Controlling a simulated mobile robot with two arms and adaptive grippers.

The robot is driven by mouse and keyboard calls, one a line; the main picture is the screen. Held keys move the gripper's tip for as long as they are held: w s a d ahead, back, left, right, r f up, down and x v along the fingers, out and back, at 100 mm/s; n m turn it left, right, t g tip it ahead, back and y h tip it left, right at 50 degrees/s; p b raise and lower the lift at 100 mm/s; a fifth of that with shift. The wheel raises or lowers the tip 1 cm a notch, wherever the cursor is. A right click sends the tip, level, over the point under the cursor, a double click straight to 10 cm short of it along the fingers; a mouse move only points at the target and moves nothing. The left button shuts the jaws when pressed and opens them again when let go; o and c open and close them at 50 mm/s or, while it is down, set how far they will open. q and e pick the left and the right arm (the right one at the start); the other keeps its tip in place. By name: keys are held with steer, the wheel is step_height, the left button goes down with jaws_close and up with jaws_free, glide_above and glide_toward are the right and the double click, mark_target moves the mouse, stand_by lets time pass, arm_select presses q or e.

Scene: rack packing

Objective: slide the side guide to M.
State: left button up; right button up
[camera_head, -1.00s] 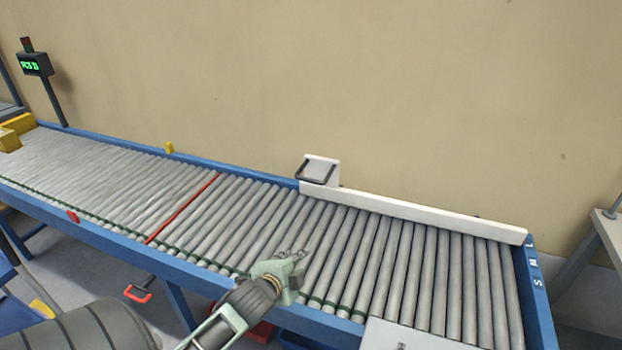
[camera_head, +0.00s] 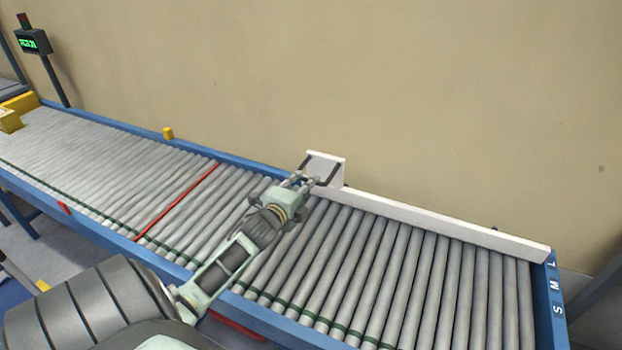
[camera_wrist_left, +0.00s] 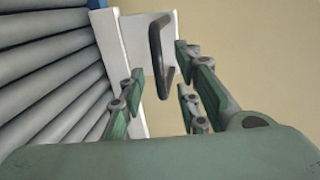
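The side guide (camera_head: 430,218) is a long white rail along the far edge of the roller conveyor, at the L mark of the blue end plate (camera_head: 553,300). L, M and S are marked there from back to front. A white bracket with a dark handle (camera_head: 331,174) stands at the guide's left end. My left gripper (camera_head: 306,183) is at that handle. In the left wrist view the handle (camera_wrist_left: 157,55) lies ahead, between the spread fingers (camera_wrist_left: 160,92), which look apart from it. My right gripper is not in view.
The conveyor rollers (camera_head: 400,270) in front of the guide are empty. A red line (camera_head: 178,200) crosses the rollers to the left. A yellow block (camera_head: 168,133) sits on the far rail. A plain wall stands behind.

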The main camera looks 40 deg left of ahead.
arm_select(q)
steer(key=x, duration=0.4)
steer(key=shift+w+f, duration=0.15)
steer(key=shift+w, duration=0.1)
steer(key=c, duration=0.5)
jaws_close()
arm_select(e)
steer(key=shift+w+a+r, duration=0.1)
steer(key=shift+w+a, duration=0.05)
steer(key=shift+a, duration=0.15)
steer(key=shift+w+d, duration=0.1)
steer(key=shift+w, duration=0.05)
